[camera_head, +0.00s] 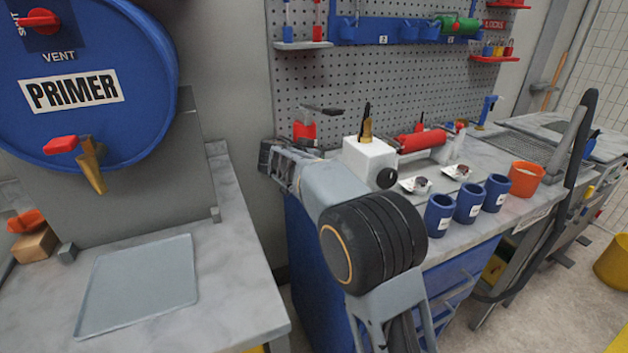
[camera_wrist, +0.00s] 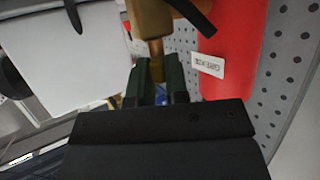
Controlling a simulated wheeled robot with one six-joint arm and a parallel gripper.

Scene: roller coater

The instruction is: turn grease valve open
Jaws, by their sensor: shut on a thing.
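The grease valve is a brass body (camera_wrist: 150,18) with a black lever (camera_wrist: 192,14), in front of a red container with a white grease label (camera_wrist: 208,65) in the wrist view. The dark green fingers of my gripper (camera_wrist: 157,85) stand on both sides of the narrow brass part and are shut on it. In the head view the red container (camera_head: 304,131) shows by the pegboard, just behind my gripper (camera_head: 268,157). My wrist hides the lower part of the container, and the fingertip contact does not show clearly there.
A white block (camera_head: 369,159) with a black knob stands right of my gripper, next to a red roller (camera_head: 421,141). Blue cups (camera_head: 439,215) and an orange pot (camera_head: 526,178) line the bench. A blue primer drum (camera_head: 95,130) is at the left. The pegboard (camera_head: 300,82) is close behind.

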